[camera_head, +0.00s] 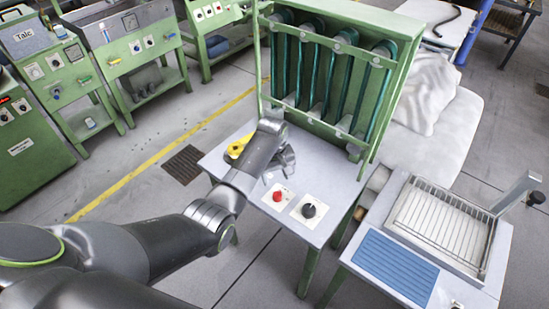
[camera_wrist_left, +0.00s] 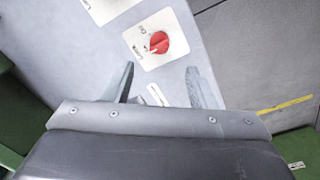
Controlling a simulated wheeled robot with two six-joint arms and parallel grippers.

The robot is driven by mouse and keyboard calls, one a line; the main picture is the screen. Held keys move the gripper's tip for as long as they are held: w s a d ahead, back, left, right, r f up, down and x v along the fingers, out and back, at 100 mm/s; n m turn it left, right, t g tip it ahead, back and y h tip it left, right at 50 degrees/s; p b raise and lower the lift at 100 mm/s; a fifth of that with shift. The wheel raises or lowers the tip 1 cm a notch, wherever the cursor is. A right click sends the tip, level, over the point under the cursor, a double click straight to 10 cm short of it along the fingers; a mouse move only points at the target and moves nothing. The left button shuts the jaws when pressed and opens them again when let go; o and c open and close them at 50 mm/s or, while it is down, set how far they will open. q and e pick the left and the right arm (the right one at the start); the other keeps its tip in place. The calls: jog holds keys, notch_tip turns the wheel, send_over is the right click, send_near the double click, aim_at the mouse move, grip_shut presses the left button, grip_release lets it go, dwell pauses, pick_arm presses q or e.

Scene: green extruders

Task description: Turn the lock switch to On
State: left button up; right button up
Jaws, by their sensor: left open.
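The lock switch (camera_head: 278,196) is a red knob on a white plate on the grey panel top. In the left wrist view the red knob (camera_wrist_left: 158,43) shows just beyond the fingertips, with words that look like "Lock" and "On" to its left. A pale mark sits on the knob's lower left side; its exact setting is hard to tell. My left gripper (camera_head: 284,162) is open and empty above the panel, behind the knob in the head view. Its two fingers (camera_wrist_left: 159,70) are spread and apart from the knob. My right gripper is not in view.
A black knob (camera_head: 309,210) on a white plate sits right of the red one. A yellow object (camera_head: 238,147) lies partly behind my wrist. A green frame with dark green tubes (camera_head: 330,70) rises behind the panel. A wire-rack table (camera_head: 440,225) stands to the right.

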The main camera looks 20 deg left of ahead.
pick_arm(q)
notch_tip(320, 180, up, 8)
jog(key=shift+a+b, duration=0.15)
jog(key=shift+b, duration=0.2)
jog(key=shift+s+f, duration=0.15)
